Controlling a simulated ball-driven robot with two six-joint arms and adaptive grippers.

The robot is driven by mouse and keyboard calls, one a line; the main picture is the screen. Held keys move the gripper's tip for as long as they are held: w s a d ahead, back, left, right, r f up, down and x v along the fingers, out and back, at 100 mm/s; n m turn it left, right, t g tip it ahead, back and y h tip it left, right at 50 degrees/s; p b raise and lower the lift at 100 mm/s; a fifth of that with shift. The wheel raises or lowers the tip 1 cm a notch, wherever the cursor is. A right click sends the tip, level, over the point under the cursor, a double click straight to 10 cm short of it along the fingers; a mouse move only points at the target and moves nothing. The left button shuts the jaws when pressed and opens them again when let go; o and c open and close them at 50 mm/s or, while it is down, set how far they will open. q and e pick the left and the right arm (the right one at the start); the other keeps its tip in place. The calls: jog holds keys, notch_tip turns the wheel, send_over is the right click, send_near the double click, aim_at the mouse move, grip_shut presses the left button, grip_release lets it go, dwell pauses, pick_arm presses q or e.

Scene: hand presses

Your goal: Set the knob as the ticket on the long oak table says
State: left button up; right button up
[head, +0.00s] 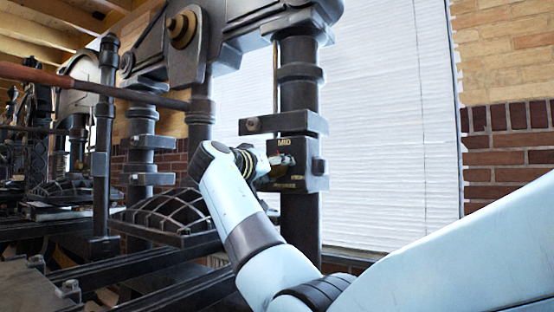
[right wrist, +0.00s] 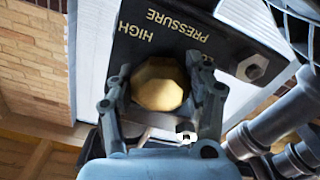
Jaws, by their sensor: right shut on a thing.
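The knob (right wrist: 158,88) is a brass-coloured, many-sided knob on a black plate (right wrist: 150,48) marked PRESSURE and HIGH in the right wrist view. In the head view the plate (head: 291,184) is fixed to a dark press column, with MID readable at its top. My right gripper (right wrist: 160,80) is shut on the knob, one finger on each side; it also shows in the head view (head: 274,164), covering most of the knob. I cannot tell which mark the knob points to. My left gripper, the oak table and the ticket are not in view.
The column (head: 300,228) belongs to a big black hand press with a long bar (head: 110,91) at left. A black ribbed part (head: 172,212) sits left of my right forearm. A blind-covered window (head: 385,130) and brick wall (head: 507,150) stand behind.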

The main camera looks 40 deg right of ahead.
jog(key=n+p, duration=0.1)
jog(key=n, duration=0.1)
jog(key=n+p, duration=0.4)
jog(key=shift+r+n, duration=0.25)
jog(key=shift+n, duration=0.05)
jog(key=n+p, duration=0.7)
jog(key=n, duration=0.1)
jog(key=shift+p, duration=0.4)
jog(key=n+p, duration=0.2)
jog(key=n, duration=0.1)
jog(key=shift+f+n+p, duration=0.15)
jog(key=shift+n+p, duration=0.55)
jog(key=shift+p, duration=0.05)
jog(key=o, duration=1.2)
